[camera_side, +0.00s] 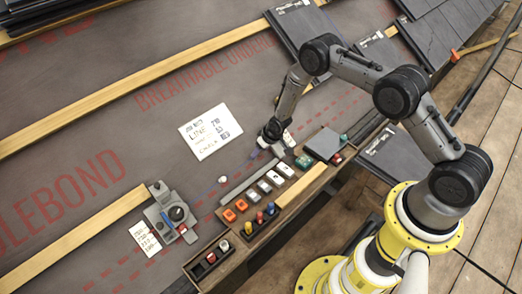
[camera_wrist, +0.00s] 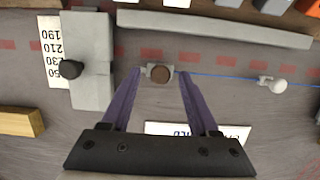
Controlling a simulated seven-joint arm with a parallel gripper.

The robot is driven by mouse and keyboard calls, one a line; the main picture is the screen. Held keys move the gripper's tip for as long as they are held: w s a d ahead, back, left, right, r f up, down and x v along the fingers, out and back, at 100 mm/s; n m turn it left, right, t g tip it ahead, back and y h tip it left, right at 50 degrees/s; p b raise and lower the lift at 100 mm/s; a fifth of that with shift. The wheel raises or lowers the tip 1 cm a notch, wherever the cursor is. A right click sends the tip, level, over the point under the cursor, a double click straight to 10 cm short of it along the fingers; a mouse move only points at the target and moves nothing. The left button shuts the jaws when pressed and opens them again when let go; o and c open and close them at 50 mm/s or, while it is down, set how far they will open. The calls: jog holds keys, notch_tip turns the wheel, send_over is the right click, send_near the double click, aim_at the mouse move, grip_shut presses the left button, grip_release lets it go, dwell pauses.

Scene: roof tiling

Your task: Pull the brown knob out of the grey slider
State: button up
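In the wrist view, the round brown knob (camera_wrist: 159,75) sits in the small grey slider (camera_wrist: 149,70), which rests on the dark roofing sheet. My gripper (camera_wrist: 160,73) is open, with one purple finger to the left of the knob and one to the right. Gaps show between the fingers and the knob, and the height of the fingertips over the slider cannot be told. In the side view, my gripper (camera_side: 270,137) is low over the sheet beside the white note, and the knob and slider cannot be made out there.
In the wrist view, a grey plate (camera_wrist: 90,40) with a black knob (camera_wrist: 70,69) lies left of the slider. A blue line leads right to a white knob (camera_wrist: 278,86). A long grey bar (camera_wrist: 215,28) lies above. A wooden tray (camera_side: 290,200) holds several parts.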

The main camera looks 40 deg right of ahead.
jog(key=shift+r, duration=0.1)
jog(key=v, duration=1.3)
jog(key=shift+r, duration=0.25)
jog(key=shift+s, duration=0.1)
